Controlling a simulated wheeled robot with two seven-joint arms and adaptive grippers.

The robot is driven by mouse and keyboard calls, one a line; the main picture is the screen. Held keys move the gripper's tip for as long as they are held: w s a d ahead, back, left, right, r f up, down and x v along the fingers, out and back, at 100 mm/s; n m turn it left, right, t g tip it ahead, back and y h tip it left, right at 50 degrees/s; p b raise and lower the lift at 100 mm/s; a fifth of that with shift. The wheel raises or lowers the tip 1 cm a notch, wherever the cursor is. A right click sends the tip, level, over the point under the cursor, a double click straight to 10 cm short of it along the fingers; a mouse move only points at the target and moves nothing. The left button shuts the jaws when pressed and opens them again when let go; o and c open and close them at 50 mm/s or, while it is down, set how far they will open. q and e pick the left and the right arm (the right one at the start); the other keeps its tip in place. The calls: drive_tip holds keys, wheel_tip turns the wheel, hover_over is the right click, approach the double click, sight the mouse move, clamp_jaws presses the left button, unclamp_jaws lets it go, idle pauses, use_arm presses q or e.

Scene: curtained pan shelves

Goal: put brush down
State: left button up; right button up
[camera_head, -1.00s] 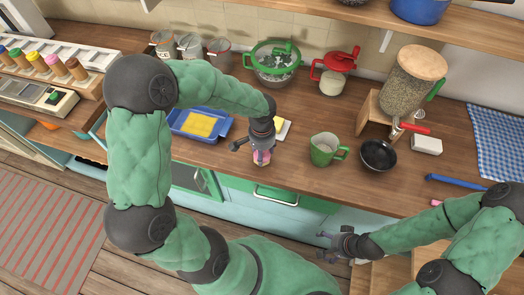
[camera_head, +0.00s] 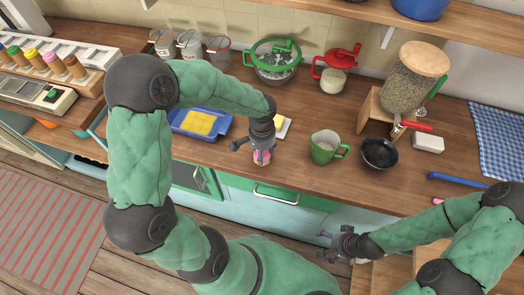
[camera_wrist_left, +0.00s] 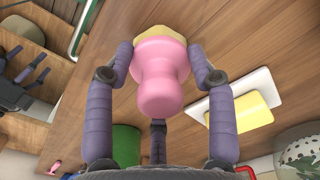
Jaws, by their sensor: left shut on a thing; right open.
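The brush (camera_wrist_left: 163,75) has a bulbous pink handle and a tan part at its far end. My left gripper (camera_head: 258,154) is shut around it, with fingers on both sides of the brush in the left wrist view. The brush also shows as a small pink shape (camera_head: 262,158) below the gripper in the head view, over the counter's front edge area. Whether its lower end touches the wood I cannot tell. My right gripper (camera_head: 332,246) is open and empty, low in front of the cabinets.
On the wooden counter (camera_head: 300,182), a white dish with a yellow block (camera_head: 283,127) sits close behind the brush. A blue tray (camera_head: 181,127) is to the left. A green measuring cup (camera_head: 323,149) and a black bowl (camera_head: 379,153) stand to the right. Bare wood lies between brush and cup.

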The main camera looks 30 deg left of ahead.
use_arm(q)
drive_tip(key=o, duration=1.6)
drive_tip(key=shift+o, duration=0.2)
wheel_tip(320, 180, up, 12)
drive_tip(key=shift+f, duration=0.1)
drive_tip(key=shift+c, duration=0.3)
clamp_jaws()
